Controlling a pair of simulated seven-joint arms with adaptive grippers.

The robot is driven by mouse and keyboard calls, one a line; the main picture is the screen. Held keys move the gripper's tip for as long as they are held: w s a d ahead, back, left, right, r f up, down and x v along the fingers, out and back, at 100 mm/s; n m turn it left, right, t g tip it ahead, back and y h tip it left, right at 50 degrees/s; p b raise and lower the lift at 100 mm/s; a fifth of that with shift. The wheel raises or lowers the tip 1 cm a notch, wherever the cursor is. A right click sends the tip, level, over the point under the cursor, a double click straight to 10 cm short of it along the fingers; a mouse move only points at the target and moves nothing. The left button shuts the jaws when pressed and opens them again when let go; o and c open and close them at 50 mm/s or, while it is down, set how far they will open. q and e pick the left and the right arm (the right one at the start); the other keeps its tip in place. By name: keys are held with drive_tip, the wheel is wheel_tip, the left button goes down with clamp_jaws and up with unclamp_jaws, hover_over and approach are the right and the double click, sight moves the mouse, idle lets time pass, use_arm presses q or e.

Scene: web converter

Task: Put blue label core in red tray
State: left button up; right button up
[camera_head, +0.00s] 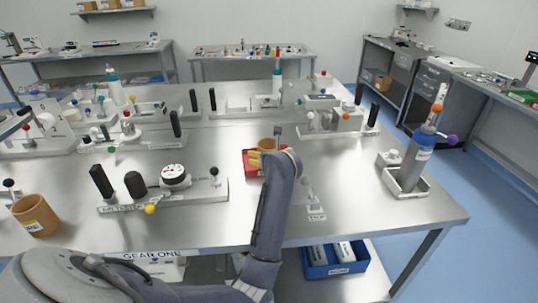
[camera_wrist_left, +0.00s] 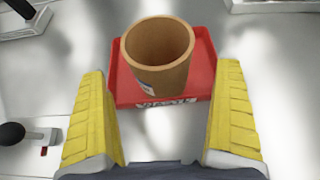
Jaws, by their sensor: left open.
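A brown cardboard core (camera_wrist_left: 165,79) stands upright in the red tray (camera_wrist_left: 125,90) in the left wrist view. A small label, partly visible and bluish, is on its lower left side. My left gripper (camera_head: 256,158) is open, its yellow fingers at the near side of the core, one to each side, with no contact visible. In the head view the core (camera_head: 268,143) shows only partly behind my wrist, and the tray (camera_head: 249,171) is also partly covered. My right gripper is not in view.
A dial fixture (camera_head: 174,175) lies left of the tray, a blue cylinder stand (camera_head: 409,175) to the right. A blue bin (camera_head: 335,260) sits below.

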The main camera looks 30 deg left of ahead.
use_arm(q)
drive_tip(key=v, duration=0.6)
drive_tip(key=shift+s+d, duration=0.1)
idle(0.3)
